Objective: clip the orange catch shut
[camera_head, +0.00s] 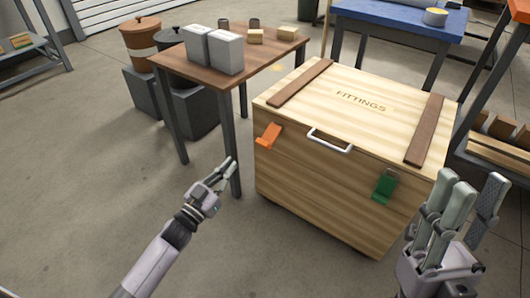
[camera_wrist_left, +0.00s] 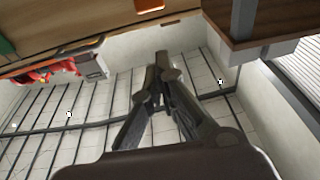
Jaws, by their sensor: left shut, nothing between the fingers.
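The orange catch (camera_head: 268,136) is at the upper left of the front of a wooden box marked FITTINGS (camera_head: 345,165). Its flap looks tilted out from the box front. It also shows at the top edge of the left wrist view (camera_wrist_left: 150,5). My left gripper (camera_head: 229,168) is shut and empty, in front of the box, left of and below the catch in the head view, not touching it. Its closed fingertips show in the left wrist view (camera_wrist_left: 162,60). My right gripper (camera_head: 474,190) is at the lower right, fingers up and spread, with nothing seen between them.
A green catch (camera_head: 384,188) is on the box front at the right, and a white handle (camera_head: 330,140) is between the catches. A brown table (camera_head: 262,62) with grey blocks stands left of the box; its near leg is close to my left gripper. Floor in front is clear.

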